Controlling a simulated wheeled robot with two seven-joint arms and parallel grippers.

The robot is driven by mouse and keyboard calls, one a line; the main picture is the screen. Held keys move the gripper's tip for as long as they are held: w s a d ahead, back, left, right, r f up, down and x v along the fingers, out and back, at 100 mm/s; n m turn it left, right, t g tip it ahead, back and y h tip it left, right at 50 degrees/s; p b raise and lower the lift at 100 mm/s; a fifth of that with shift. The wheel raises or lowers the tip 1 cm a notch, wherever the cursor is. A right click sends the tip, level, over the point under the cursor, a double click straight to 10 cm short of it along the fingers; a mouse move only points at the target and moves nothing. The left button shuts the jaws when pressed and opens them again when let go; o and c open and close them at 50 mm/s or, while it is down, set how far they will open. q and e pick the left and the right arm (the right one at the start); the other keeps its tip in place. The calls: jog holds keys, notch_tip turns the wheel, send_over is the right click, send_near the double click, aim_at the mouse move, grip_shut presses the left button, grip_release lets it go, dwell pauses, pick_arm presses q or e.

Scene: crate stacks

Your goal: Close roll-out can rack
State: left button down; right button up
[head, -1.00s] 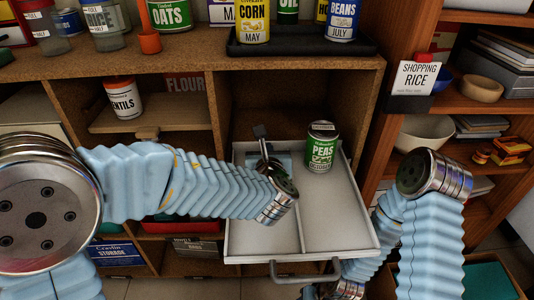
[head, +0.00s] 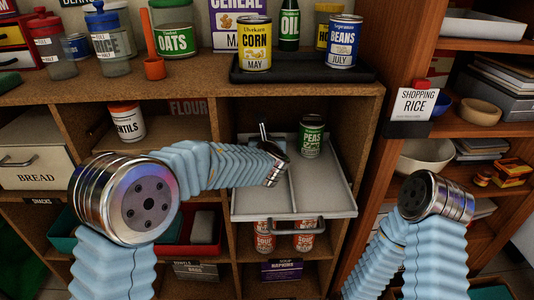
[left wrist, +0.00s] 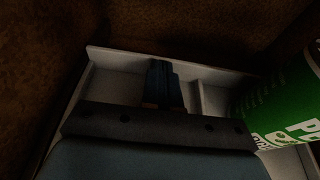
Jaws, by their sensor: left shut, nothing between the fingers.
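The roll-out can rack (head: 322,190) is a pale grey tray with a divider and a front handle (head: 296,231). It sticks out of the right cabinet bay. A green peas can (head: 311,138) stands upright in its right compartment, towards the back. That can also shows at the right of the left wrist view (left wrist: 290,105). My left gripper (head: 263,130) is at the back of the left compartment, shut and empty. In the left wrist view its blue fingers (left wrist: 161,70) are close to the rack's back wall (left wrist: 210,74). My right gripper is out of view; only its arm shows.
Soup cans (head: 303,241) stand on the shelf under the rack. A black tray (head: 300,70) with corn and beans cans is on the counter above. A lentils can (head: 127,121) is in the left bay. A wooden shelf unit (head: 440,131) stands at right.

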pick_arm(q)
jog(key=w+p, duration=0.3)
jog(key=w, duration=0.5)
jog(key=shift+w+r, duration=0.1)
jog(key=shift+w, duration=0.45)
jog(key=shift+r, duration=0.15)
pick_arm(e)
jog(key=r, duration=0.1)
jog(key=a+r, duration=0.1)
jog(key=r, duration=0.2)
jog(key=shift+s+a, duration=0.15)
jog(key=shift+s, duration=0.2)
pick_arm(q)
jog(key=shift+a+r, duration=0.1)
